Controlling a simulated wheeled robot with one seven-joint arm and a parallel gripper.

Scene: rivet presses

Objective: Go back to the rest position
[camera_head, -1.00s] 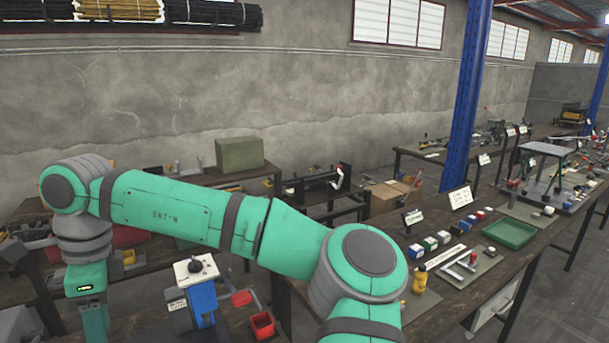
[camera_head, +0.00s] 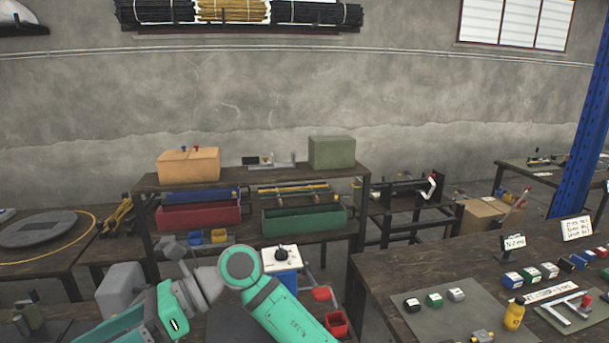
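My teal and grey arm (camera_head: 290,315) folds across the bottom of the head view. Its forearm rises to a round joint, then bends left through a grey wrist (camera_head: 200,285) to a teal end section (camera_head: 172,306) with a small lit display.
A shelf behind holds a red trough (camera_head: 200,215) and a green trough (camera_head: 305,220). The right bench (camera_head: 385,275) carries several small blocks and a yellow bottle (camera_head: 514,315).

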